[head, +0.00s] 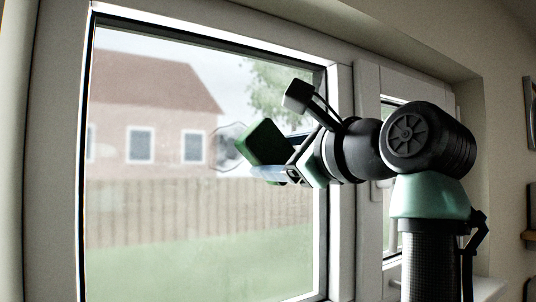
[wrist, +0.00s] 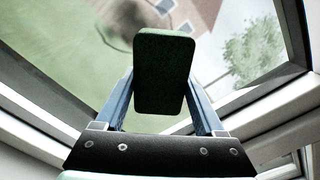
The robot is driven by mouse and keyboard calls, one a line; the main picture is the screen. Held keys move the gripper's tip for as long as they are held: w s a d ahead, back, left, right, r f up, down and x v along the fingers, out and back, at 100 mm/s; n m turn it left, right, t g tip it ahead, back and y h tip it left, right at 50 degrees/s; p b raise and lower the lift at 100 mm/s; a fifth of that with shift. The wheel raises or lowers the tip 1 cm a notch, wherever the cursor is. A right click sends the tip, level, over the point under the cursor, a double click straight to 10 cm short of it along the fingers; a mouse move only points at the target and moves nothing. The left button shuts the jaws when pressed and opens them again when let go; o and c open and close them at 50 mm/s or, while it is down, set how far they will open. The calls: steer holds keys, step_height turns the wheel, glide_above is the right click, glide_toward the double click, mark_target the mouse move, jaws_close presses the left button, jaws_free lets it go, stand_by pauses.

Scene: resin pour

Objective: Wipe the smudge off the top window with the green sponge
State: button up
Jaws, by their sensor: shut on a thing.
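The green sponge (head: 265,142) is held between the fingers of my gripper (head: 276,173), in front of the large window pane. In the wrist view the sponge (wrist: 163,72) stands upright between the two blue fingers of my gripper (wrist: 160,98). The smudge (head: 226,148) is a greyish, roundish patch on the window (head: 190,215), just left of the sponge in the head view. Its right side may be partly hidden by the sponge. In the wrist view the smudge (wrist: 122,20) is a dark patch up and left of the sponge. I cannot tell whether the sponge touches the glass.
A white window frame (head: 342,230) surrounds the pane, with a narrower window (head: 391,225) to the right behind my arm. A house and a fence show through the glass. A shelf (head: 530,236) is at the far right. The glass left of the sponge is clear of objects.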

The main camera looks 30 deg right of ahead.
mark_target(256, 151)
steer(key=shift+f, duration=0.1)
steer(key=shift+a+b, duration=0.3)
steer(key=shift+a, duration=0.65)
steer(key=shift+s+a+b, duration=0.1)
steer(key=shift+a+b, duration=0.4)
steer(key=shift+a, duration=2.65)
steer(key=shift+d+r+p, duration=0.1)
steer(key=shift+r+p, duration=0.25)
steer(key=shift+d+p, duration=0.45)
steer(key=shift+d, duration=3.6)
steer(key=shift+w, duration=0.25)
steer(key=shift+s+a, duration=0.1)
